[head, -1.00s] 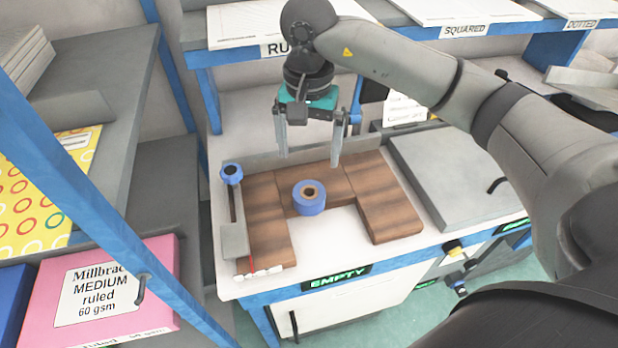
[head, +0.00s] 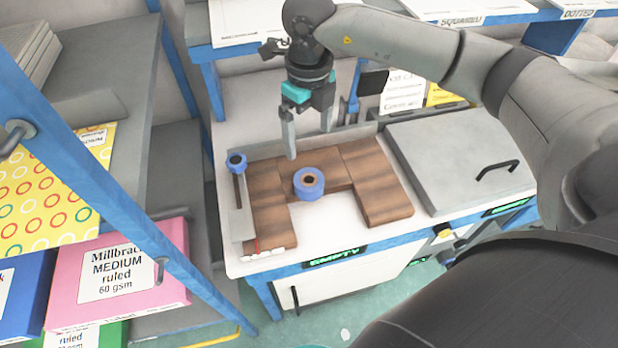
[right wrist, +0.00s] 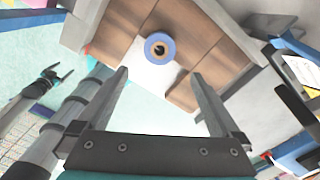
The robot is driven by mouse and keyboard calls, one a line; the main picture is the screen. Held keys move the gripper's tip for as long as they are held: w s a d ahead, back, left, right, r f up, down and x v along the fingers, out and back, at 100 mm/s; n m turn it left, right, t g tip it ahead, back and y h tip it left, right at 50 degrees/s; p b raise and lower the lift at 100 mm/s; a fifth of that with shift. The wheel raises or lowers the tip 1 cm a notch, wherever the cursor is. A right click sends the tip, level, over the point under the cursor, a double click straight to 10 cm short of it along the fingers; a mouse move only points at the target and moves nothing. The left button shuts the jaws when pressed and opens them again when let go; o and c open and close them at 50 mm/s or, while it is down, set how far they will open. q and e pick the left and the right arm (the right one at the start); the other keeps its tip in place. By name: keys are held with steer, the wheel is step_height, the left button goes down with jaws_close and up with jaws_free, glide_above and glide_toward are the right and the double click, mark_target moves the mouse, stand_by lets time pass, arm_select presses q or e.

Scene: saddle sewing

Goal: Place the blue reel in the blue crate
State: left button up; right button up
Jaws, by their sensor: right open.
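The blue reel (head: 309,184), a ring with a brown core and dark centre hole, lies flat on the brown wooden block (head: 377,190) on the bench. It also shows in the right wrist view (right wrist: 160,47), beyond and between the fingers. My right gripper (head: 309,144) is open and empty above and slightly behind the reel, apart from it. Its fingers also show in the right wrist view (right wrist: 160,73). What looks like my left gripper (right wrist: 60,75) shows small at the left of the right wrist view; its jaw state is unclear. I cannot make out a blue crate.
A blue-knobbed clamp (head: 237,160) stands at the left of the block. A grey lidded box (head: 455,155) with a black handle is at the right. A blue-framed shelf with a pink box (head: 118,275) stands at left. Paper shelves are behind the arm.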

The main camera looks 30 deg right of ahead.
steer(key=m+p, duration=0.1)
steer(key=m, duration=0.7)
glide_toward(309, 179)
steer(key=f, duration=0.6)
steer(key=s+f, duration=0.1)
steer(key=f, duration=0.1)
steer(key=shift+a+f+p, duration=0.25)
steer(key=shift+f+p, duration=0.05)
steer(key=shift+f, duration=0.1)
steer(key=c, duration=1.4)
steer(key=shift+r, duration=0.15)
